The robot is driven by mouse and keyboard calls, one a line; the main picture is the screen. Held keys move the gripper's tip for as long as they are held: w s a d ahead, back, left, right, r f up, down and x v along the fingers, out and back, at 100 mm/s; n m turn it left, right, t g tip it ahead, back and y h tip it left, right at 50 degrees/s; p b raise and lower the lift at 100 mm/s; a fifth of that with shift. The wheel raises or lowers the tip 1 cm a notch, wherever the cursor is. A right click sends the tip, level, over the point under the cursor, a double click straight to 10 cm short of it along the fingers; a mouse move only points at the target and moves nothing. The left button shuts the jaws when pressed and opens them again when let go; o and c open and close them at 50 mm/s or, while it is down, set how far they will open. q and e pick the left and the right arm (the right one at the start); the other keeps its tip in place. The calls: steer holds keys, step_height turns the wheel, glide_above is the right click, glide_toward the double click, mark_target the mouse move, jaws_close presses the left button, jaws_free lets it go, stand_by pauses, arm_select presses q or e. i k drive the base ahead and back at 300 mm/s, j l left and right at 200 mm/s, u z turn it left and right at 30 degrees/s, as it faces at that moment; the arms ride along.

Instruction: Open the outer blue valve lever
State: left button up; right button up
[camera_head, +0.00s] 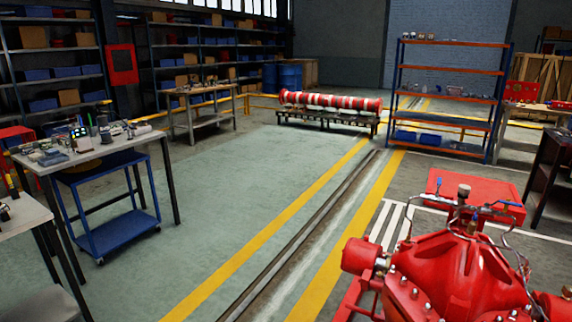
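The red diesel pumpset (450,268) stands at the lower right, cut off by the bottom edge of the view. Thin metal pipes run over its top. A small blue lever (510,204) shows at the right end of this pipework. Another small blue mark (474,216), which looks like a lever, is near the middle, and a third (438,182) is at the upper left of the pipes. They are too small to tell their exact angle, or which is the outer one. Neither of my grippers is in view.
A red box-shaped unit (450,185) stands behind the pumpset. Open floor (220,205) with yellow lines and a rail groove lies to the left. Workbenches (100,150) and a blue cart (118,232) stand at left, an orange-blue shelf (450,97) at the back right.

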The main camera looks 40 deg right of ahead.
mark_target(439, 181)
steer(key=i+j+u, duration=0.15)
steer(key=i+u, duration=0.15)
steer(key=i, duration=0.3)
steer(key=i+u, duration=0.35)
steer(key=i, duration=0.25)
steer(key=i+l+z, duration=0.15)
steer(key=i+z, duration=0.65)
steer(key=i+j+z, duration=0.1)
steer(key=i+z, duration=0.3)
steer(key=i+j+z, duration=0.15)
steer(key=z, duration=0.25)
steer(key=i+l+z, duration=0.2)
steer(key=i+z, duration=0.25)
steer(key=i+l+z, duration=0.1)
steer(key=i+z, duration=0.75)
steer(key=i+j+z, duration=0.3)
steer(key=z, duration=0.15)
steer(key=i+j+z, duration=0.4)
steer(key=i+l, duration=0.05)
steer(key=i, duration=0.05)
